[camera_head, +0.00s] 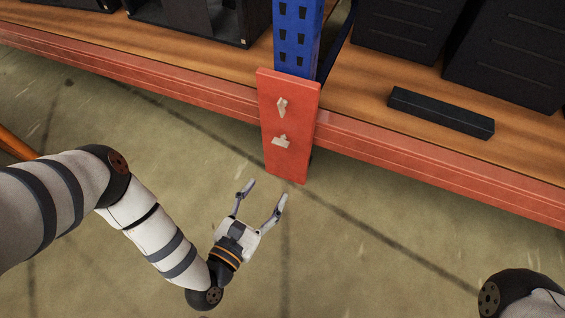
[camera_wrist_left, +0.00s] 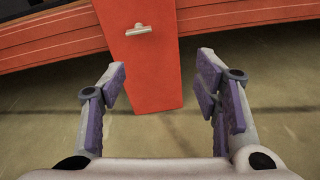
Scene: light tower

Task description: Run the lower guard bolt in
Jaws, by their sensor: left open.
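An orange-red guard plate (camera_head: 289,100) stands at the foot of the blue upright. It carries two pale bolts, an upper bolt (camera_head: 282,107) and a lower bolt (camera_head: 281,141). The upper one's head stands nearly upright, the lower one's lies roughly crosswise. My left gripper (camera_head: 262,198) is open and empty, apart from the plate, below and in front of the lower bolt. In the left wrist view one bolt (camera_wrist_left: 138,30) shows on the plate (camera_wrist_left: 150,70), above and between my open fingertips. It looks like the lower bolt. My right gripper is not in view.
The blue upright (camera_head: 297,40) rises behind the plate. Orange beams (camera_head: 400,160) edge the wooden shelf (camera_head: 370,70) on both sides. A black bar (camera_head: 440,112) and dark boxes (camera_head: 410,25) sit on the shelf. The concrete floor (camera_head: 360,250) before the plate is clear.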

